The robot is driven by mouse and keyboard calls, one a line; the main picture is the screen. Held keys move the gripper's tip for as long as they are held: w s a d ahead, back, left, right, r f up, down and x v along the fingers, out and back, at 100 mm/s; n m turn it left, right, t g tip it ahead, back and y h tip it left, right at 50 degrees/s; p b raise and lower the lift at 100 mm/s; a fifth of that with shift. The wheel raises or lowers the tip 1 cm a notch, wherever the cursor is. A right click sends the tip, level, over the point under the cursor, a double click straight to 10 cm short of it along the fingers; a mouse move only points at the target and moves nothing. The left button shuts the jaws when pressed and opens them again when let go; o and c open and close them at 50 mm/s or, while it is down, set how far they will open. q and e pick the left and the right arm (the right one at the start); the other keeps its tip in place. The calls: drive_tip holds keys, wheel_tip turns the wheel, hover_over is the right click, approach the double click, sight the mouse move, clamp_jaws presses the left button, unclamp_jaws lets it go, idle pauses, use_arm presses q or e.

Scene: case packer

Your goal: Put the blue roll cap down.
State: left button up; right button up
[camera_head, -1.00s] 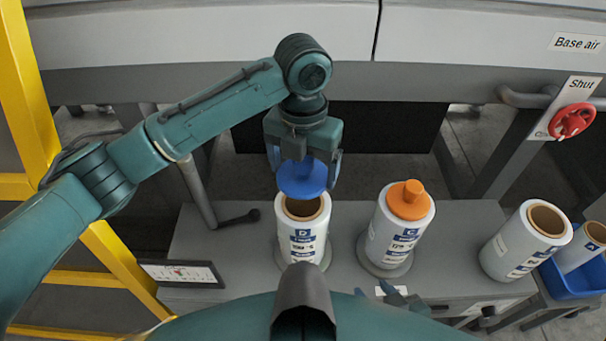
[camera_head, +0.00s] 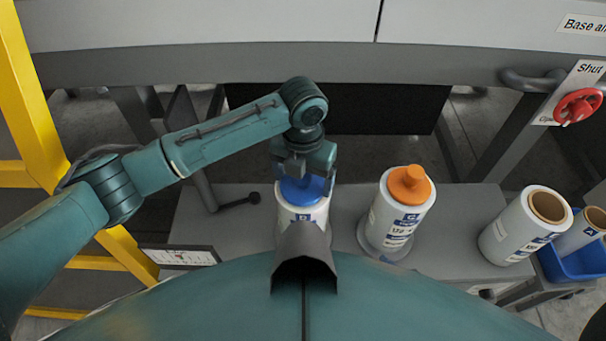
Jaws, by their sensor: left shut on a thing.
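The blue roll cap (camera_head: 302,190) is in my left gripper (camera_head: 303,178), which is shut on it and points down. The cap is at the top of the white film roll (camera_head: 291,213) standing on the grey bench, and covers its core opening. I cannot tell whether the cap is fully seated. The lower part of this roll is hidden behind my own body. My right gripper is not in view.
A white roll with an orange cap (camera_head: 408,186) stands to the right on a round base. Further right are an uncapped roll (camera_head: 526,225) and a blue bin (camera_head: 581,262) holding another roll. A yellow frame (camera_head: 28,110) stands at left. A red handle (camera_head: 577,107) is at upper right.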

use_arm(q)
drive_tip(key=shift+f, duration=0.1)
drive_tip(key=o, duration=0.9)
wheel_tip(320, 180, up, 11)
drive_tip(key=shift+r+b, duration=0.1)
drive_tip(key=shift+b, duration=0.35)
drive_tip(key=shift+r, duration=0.6)
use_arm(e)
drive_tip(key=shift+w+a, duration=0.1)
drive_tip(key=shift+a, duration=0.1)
use_arm(q)
drive_tip(key=shift+f, duration=0.1)
